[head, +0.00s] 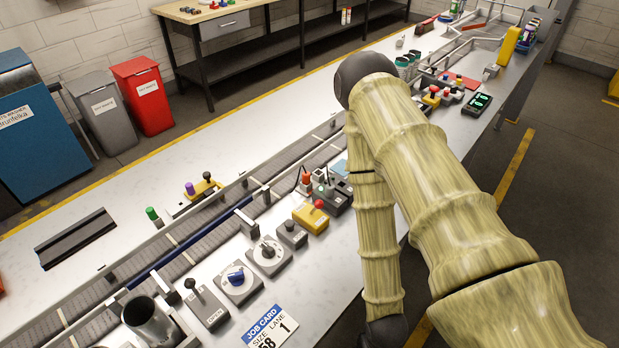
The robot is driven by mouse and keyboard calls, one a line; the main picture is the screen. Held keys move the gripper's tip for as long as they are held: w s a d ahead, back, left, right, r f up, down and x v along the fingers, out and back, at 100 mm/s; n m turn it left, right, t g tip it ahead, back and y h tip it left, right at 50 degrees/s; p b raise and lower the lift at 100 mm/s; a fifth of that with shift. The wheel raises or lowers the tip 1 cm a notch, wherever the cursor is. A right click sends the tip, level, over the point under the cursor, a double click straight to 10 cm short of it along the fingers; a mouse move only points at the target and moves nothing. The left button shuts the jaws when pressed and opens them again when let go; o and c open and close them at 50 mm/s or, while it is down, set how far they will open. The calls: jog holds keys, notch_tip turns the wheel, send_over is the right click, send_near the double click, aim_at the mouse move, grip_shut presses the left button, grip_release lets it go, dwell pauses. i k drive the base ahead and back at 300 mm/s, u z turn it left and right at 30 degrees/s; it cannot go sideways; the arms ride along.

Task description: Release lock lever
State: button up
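A lever with a black knob (191,284) rises from a grey plate (212,312) at the front edge of the bench. The plate has small lettering that I cannot read surely. I cannot tell for certain that this is the lock lever. Beside it are a round dial with a blue knob (237,277) and another dial with a dark knob (268,250). My arm comes in from the lower right, bends at a dark joint and hangs down beside the bench edge, right of the controls. My gripper is out of view below the frame.
A yellow box with a red button (312,216) and a dark metal cylinder (150,322) flank the controls. A job card (270,328) lies at the front edge. A conveyor (205,230) runs behind. Small devices stand farther along the bench; the white surface behind the conveyor is mostly clear.

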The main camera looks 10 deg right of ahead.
aim_at(319, 204)
jog(key=z, duration=0.85)
jog(key=k, duration=0.85)
jog(key=u, duration=0.2)
